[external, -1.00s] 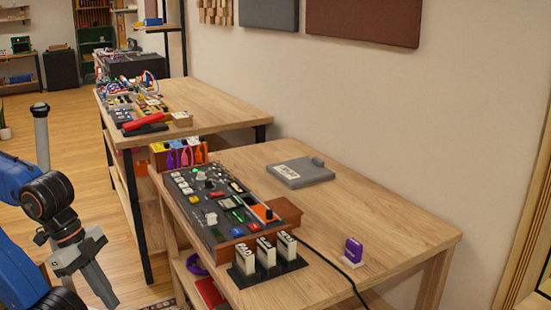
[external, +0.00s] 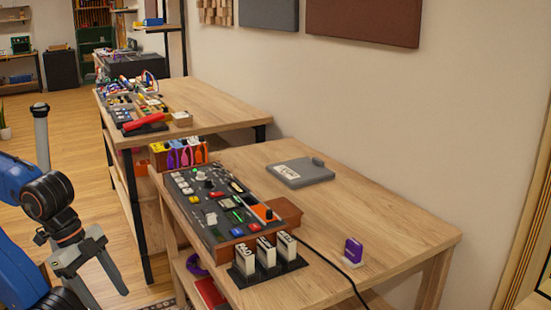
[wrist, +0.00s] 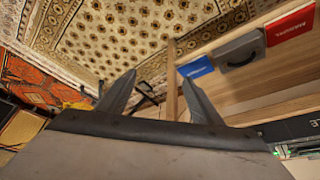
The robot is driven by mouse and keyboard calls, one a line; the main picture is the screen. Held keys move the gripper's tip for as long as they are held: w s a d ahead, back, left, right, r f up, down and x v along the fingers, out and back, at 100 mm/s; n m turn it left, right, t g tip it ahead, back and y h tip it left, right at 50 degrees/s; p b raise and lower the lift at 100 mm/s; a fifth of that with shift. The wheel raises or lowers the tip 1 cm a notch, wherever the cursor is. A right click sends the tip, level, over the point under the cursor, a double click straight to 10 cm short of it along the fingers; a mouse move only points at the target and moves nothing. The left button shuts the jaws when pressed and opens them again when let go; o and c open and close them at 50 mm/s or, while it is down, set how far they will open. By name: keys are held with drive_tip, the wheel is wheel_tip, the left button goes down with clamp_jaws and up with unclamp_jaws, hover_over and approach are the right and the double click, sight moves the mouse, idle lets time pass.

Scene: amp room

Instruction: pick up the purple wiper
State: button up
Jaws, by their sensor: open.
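The purple wiper (external: 353,250) appears as a small purple piece with a pale base, upright near the front right edge of the nearer wooden table. My gripper (external: 112,299) is at the lower left in the external view, off the table and far to the left of the wiper. Its fingers are spread with nothing between them. In the wrist view my open gripper (wrist: 158,76) also shows, and the wiper is not visible there.
A control panel (external: 217,203) with buttons, white blocks (external: 266,252) in a black holder and a grey flat case (external: 300,171) stand on the nearer table (external: 405,235). A black cable crosses it. The wrist view shows a patterned rug (wrist: 110,35) and boxes on a shelf.

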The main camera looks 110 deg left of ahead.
drive_tip(key=w+a+r+n+g, duration=0.15)
drive_tip(key=w+a+r, duration=0.25)
drive_tip(key=w+r, duration=0.7)
drive_tip(key=w+a+r+n+g, duration=0.1)
drive_tip(key=w+a+r+n, duration=0.2)
drive_tip(key=w+a+r, duration=0.75)
drive_tip(key=n+g, duration=0.2)
drive_tip(key=n, duration=0.3)
hover_over(355, 242)
wheel_tip(355, 242, down, 3)
drive_tip(key=shift+m, duration=0.25)
drive_tip(key=f, duration=1.1)
drive_tip(key=shift+d+f, duration=0.2)
drive_tip(key=shift+f, duration=0.15)
drive_tip(key=shift+a+f, duration=0.2)
drive_tip(key=shift+f, duration=2.45)
drive_tip(key=c, duration=1.2)
